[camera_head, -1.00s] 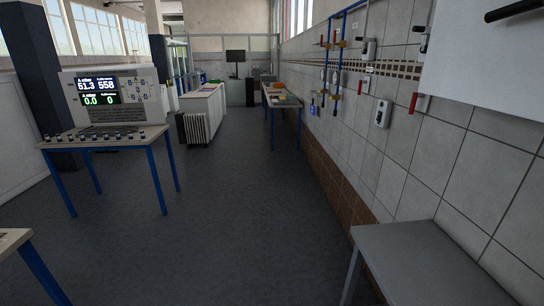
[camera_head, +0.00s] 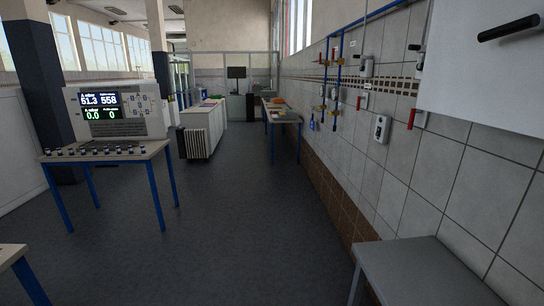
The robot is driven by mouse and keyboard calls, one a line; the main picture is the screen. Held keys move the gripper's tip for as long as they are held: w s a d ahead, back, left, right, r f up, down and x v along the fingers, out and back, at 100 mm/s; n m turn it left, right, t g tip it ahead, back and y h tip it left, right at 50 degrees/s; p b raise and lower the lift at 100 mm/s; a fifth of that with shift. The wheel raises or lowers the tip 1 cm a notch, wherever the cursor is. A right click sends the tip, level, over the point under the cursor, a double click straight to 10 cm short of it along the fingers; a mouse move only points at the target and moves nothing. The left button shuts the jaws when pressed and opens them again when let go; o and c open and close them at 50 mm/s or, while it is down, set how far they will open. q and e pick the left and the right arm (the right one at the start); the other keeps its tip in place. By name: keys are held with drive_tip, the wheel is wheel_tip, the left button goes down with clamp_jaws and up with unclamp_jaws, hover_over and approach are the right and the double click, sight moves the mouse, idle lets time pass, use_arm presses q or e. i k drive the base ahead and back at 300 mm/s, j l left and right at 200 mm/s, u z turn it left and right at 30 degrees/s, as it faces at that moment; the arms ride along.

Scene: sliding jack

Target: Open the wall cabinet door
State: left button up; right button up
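The white wall cabinet (camera_head: 478,82) is at the top right in the head view, cut off by the top and right edges of the picture. A dark bar handle (camera_head: 508,28) is on its front. The door looks shut, as far as its visible part shows. Neither of my grippers nor my arms show in this view, and nothing touches the handle.
A grey table (camera_head: 425,272) stands against the tiled wall, below the cabinet. Blue pipes (camera_head: 339,60) and a small wall box (camera_head: 380,129) are further along the wall. A table with a display unit (camera_head: 115,111) stands left. The middle floor (camera_head: 235,225) is clear.

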sight(499, 83)
drive_tip(key=z, duration=1.35)
